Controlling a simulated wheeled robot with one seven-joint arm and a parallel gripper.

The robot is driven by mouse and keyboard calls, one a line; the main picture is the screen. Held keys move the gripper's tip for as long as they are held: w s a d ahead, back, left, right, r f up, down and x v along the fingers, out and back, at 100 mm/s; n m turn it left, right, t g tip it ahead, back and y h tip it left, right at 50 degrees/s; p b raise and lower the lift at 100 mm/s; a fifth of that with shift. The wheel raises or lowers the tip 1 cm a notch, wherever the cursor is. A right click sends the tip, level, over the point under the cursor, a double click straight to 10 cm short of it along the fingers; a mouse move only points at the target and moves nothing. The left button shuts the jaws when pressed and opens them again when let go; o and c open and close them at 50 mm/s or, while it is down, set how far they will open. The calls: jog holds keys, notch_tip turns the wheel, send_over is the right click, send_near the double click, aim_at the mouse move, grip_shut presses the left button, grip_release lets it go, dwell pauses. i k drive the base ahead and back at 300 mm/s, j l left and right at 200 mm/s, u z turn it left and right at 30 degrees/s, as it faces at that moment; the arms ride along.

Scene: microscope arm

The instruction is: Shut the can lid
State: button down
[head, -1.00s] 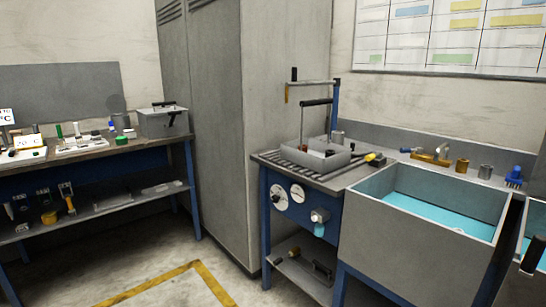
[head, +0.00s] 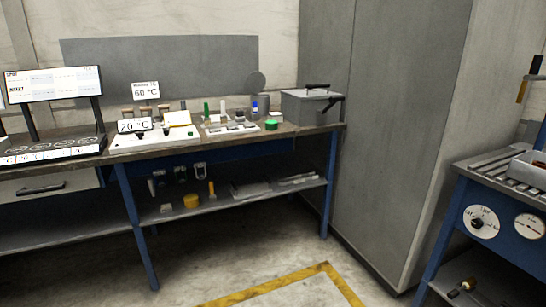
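A small grey can (head: 263,102) stands near the back of the workbench, left of a grey box. A round grey disc (head: 257,82), which looks like its lid, stands raised above the can at its back left, so the can appears open. A blue-topped item partly covers the can's front. The joint between disc and can is too small to make out. My gripper is not in view.
The grey box (head: 305,109) with black handles stands at the bench's right end. A green round item (head: 271,125), a white tray (head: 230,128) and small bottles are near the can. Open floor lies before the workbench (head: 213,139); a tall grey cabinet (head: 395,130) stands right.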

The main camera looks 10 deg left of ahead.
aim_at(256, 81)
jog(key=i+j+u, duration=0.3)
jog(key=i+u, duration=0.15)
jog(key=i, duration=0.15)
jog(key=i+j+u, duration=0.1)
jog(key=i+u, duration=0.35)
jog(key=i, duration=0.15)
